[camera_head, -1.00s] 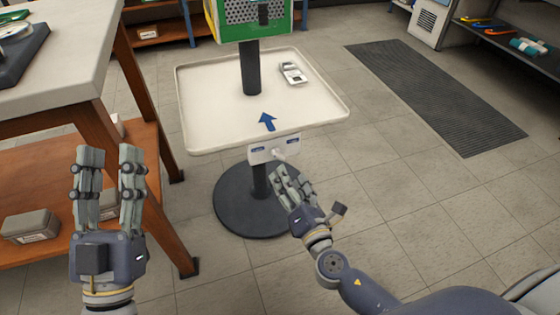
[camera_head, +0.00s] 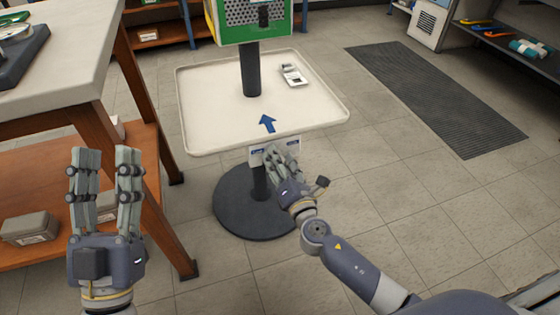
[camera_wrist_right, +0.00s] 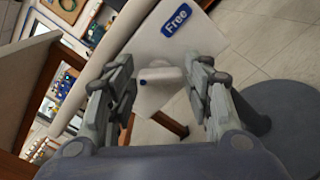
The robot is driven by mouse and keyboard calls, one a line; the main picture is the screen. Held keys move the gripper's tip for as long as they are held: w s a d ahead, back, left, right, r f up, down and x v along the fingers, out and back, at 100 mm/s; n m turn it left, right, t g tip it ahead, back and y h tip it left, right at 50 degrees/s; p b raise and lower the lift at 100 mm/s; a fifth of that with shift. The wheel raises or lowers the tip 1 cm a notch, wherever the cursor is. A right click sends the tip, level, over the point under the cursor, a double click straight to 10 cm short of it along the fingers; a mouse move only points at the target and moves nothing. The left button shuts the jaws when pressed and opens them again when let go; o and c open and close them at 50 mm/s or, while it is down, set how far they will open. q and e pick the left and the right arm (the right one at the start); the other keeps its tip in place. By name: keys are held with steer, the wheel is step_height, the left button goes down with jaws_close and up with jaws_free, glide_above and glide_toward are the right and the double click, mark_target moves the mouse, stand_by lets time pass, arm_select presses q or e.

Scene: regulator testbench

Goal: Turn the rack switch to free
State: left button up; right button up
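The rack switch is on a white plate (camera_head: 256,156) with blue labels, under the front edge of the tray. In the right wrist view, a blue label reading "Free" (camera_wrist_right: 176,19) is at the top of the plate, and the pale switch knob (camera_wrist_right: 160,76) sticks out below it. My right gripper (camera_head: 279,153) is at the plate and hides most of it in the head view. In the wrist view its open fingers (camera_wrist_right: 160,88) stand on either side of the knob, with no clear grip on it. My left gripper (camera_head: 103,158) is open and empty at the left.
The white tray (camera_head: 220,115) carries a blue arrow and a small grey device (camera_head: 293,75). Its post stands on a round dark base (camera_head: 240,215). A workbench (camera_head: 75,70) with an orange lower shelf is at the left.

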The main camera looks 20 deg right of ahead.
steer(key=c, duration=0.5)
